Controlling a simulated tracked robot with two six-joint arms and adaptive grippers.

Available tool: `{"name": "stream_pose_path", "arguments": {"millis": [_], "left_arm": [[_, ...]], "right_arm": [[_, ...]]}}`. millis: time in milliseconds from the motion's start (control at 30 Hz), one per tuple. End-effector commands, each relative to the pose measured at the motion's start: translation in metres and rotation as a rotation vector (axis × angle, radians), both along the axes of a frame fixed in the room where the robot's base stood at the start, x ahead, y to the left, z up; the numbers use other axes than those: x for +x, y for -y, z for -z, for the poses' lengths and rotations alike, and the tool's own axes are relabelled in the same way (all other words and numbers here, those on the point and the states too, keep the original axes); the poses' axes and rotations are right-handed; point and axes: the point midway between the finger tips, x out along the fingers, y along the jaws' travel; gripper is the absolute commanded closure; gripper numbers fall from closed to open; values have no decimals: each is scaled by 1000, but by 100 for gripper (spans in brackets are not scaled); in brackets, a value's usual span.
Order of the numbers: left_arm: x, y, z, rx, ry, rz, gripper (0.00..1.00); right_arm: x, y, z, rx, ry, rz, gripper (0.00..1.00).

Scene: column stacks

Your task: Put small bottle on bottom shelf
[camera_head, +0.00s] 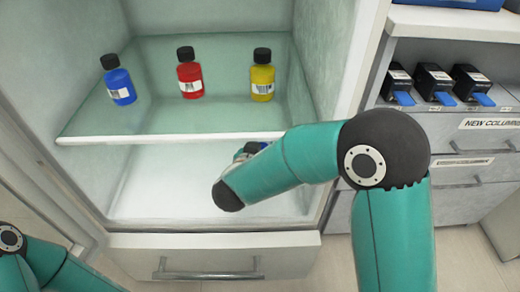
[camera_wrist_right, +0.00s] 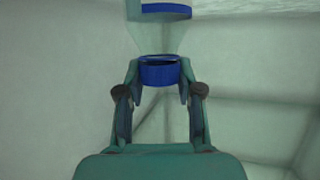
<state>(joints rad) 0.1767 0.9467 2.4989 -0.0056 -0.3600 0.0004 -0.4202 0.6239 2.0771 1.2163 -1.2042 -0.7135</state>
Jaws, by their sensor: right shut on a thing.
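My right gripper (camera_wrist_right: 160,80) is shut on a small bottle (camera_wrist_right: 160,72) with a blue cap in the right wrist view. The gripper is inside the open cabinet, at the bottom shelf (camera_head: 150,190). I cannot tell whether the bottle touches this shelf. My left gripper is out of view; only part of that arm shows.
The upper shelf (camera_head: 150,138) holds a blue bottle (camera_head: 118,82), a red bottle (camera_head: 189,75) and a yellow bottle (camera_head: 262,77). A drawer (camera_head: 215,262) lies below. The bottom shelf's left part is clear.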

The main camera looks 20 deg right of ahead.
Motion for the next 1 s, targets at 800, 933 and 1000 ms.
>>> {"name": "stream_pose_path", "arguments": {"millis": [800,933,1000], "left_arm": [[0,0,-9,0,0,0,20],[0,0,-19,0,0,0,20],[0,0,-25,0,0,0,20]], "right_arm": [[-12,-8,-9,0,-1,-3,39],[-29,-21,-19,-1,-1,-5,39],[-40,-29,-26,-2,0,-5,39]]}}
